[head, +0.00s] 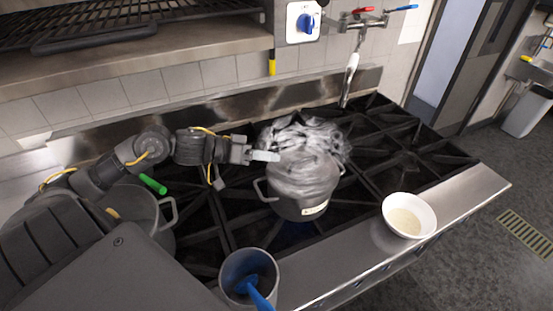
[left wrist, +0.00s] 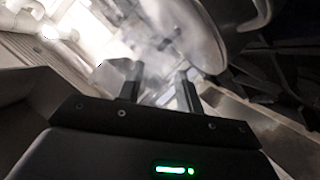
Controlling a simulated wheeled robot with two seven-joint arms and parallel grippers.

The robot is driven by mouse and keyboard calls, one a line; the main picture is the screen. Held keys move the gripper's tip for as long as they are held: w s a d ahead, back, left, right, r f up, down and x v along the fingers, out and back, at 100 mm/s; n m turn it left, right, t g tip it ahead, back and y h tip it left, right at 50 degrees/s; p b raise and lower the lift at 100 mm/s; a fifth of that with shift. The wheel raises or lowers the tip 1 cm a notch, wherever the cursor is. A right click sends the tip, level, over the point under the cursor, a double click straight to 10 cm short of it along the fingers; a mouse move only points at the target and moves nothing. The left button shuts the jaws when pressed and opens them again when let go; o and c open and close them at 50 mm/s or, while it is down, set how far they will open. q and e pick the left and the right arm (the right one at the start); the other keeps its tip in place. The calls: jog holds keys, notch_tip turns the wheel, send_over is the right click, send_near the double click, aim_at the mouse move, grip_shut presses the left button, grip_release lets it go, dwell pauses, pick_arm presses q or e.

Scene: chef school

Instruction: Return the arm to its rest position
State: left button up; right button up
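My left arm reaches in from the left in the head view. Its gripper (head: 262,155) is over the stove, just left of and above the rim of a steaming metal pot (head: 302,205). In the left wrist view the two fingers (left wrist: 160,86) stand apart with nothing seen between them. Steam blurs the space beyond them. A rounded metal pot wall shows at the upper right of that view (left wrist: 245,40). Steam hides the pot's contents. My right gripper is in neither view.
A white bowl (head: 409,216) with pale contents sits on the stove's front ledge. A grey container (head: 232,268) holds a blue-handled utensil (head: 259,297). Another pot (head: 168,222) is partly behind my arm, near a green handle (head: 153,184). A shelf (head: 150,57) overhangs the back left.

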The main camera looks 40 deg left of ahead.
pick_arm(q)
jog(key=shift+s, duration=0.1)
dwell(0.3)
jog(key=shift+w+d, duration=0.3)
jog(key=shift+w, duration=0.15)
jog(key=p+x, duration=0.3)
jog(key=x, duration=0.6)
jog(key=shift+w+d+f, duration=0.1)
jog(key=shift+w+d, duration=0.1)
jog(key=shift+d, duration=0.1)
